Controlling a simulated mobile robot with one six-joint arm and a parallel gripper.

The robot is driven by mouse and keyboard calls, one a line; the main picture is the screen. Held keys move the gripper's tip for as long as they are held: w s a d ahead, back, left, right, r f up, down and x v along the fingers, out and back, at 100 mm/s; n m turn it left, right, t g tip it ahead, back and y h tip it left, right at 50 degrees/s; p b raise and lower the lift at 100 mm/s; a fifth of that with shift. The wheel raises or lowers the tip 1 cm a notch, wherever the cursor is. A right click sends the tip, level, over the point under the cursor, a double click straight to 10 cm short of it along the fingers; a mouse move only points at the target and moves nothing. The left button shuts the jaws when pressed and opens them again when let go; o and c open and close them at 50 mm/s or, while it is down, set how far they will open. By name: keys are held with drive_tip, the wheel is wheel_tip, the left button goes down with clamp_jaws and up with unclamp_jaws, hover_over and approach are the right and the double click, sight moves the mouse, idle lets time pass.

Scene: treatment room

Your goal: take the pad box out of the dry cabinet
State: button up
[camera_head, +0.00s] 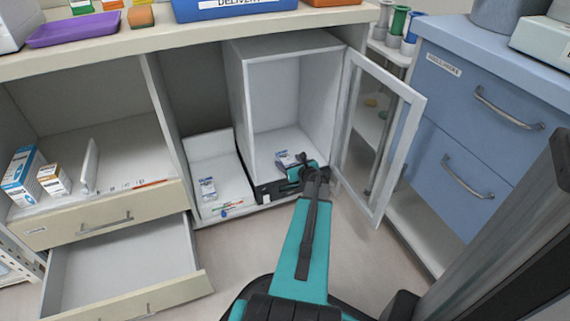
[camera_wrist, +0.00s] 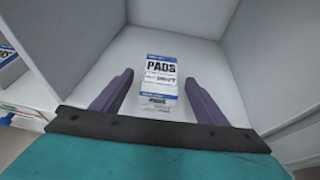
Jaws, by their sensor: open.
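The dry cabinet (camera_head: 243,94) is a grey box under the counter. Its glazed door (camera_head: 415,105) stands open to the right. The pad box (camera_wrist: 161,72), white and blue with "PADS" on it, lies on the cabinet floor (camera_wrist: 203,58); in the head view the box (camera_head: 286,158) is partly hidden by my gripper (camera_head: 308,170). In the wrist view my gripper (camera_wrist: 155,92) is open, its two purple fingers on either side of the box's near part, with a gap to each side. I cannot tell the height of the fingertips over the floor.
Left of the cabinet is a white tray (camera_head: 224,176) with a small box (camera_head: 208,188) and several thin items. A pulled-out drawer (camera_head: 130,262) sticks out at lower left. A blue drawer unit (camera_head: 470,120) stands right of the open door. The cabinet walls are close on both sides.

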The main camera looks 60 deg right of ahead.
sight(282, 156)
drive_tip(key=shift+b+x, duration=0.3)
drive_tip(key=shift+x, duration=1.1)
drive_tip(key=shift+f, duration=0.1)
drive_tip(key=shift+r+b+x, duration=0.2)
drive_tip(key=shift+b+x, duration=1.25)
drive_tip(key=shift+x, duration=1.1)
drive_tip(key=shift+d, duration=0.1)
drive_tip(key=c, duration=1.2)
